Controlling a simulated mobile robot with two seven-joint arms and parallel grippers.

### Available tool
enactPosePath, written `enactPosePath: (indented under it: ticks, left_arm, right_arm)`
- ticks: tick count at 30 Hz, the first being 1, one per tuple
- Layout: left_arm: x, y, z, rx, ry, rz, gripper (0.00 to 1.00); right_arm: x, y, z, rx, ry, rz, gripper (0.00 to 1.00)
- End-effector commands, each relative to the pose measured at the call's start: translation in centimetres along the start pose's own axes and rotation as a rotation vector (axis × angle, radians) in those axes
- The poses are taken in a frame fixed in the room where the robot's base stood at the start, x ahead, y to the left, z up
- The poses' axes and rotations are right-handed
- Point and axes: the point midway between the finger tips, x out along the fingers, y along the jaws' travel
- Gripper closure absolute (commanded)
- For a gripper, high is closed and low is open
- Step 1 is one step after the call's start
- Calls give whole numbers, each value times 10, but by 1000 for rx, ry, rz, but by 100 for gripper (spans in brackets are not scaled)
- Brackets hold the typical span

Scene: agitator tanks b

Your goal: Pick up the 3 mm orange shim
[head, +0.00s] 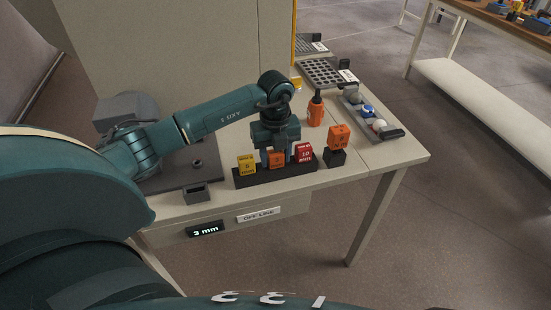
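A black rack (275,177) near the table's front edge holds a yellow block (246,165), an orange shim (277,160) in the middle and a red block (304,153) marked 10 mm. The print on the orange shim is too small to read surely. My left gripper (276,148) points down right at the orange shim, and its fingers hide the shim's upper part. I cannot tell whether the fingers are apart or closed on it. The shim appears seated in the rack. My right gripper is not in view.
Another orange block (339,137) sits on a black stand (335,158) right of the rack. A display (205,230) on the table front reads 3 mm, beside an OFF LINE plate (258,215).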

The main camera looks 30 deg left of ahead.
Motion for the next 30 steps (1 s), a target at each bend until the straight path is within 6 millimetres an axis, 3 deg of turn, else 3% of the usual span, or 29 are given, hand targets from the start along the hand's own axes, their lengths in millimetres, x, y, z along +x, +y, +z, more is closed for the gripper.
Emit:
enactPosePath:
  ticks: [11, 19, 23, 30]
  left_arm:
    - [0, 0, 0, 0, -1, 0, 87]
    - [-4, 0, 1, 0, -2, -2, 87]
    - [-21, 0, 2, -1, -4, -4, 87]
    - [-70, -1, 1, 0, -4, -4, 87]
  right_arm:
    - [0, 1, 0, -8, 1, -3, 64]
    - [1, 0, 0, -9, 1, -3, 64]
    - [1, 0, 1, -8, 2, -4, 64]
    - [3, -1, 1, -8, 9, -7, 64]
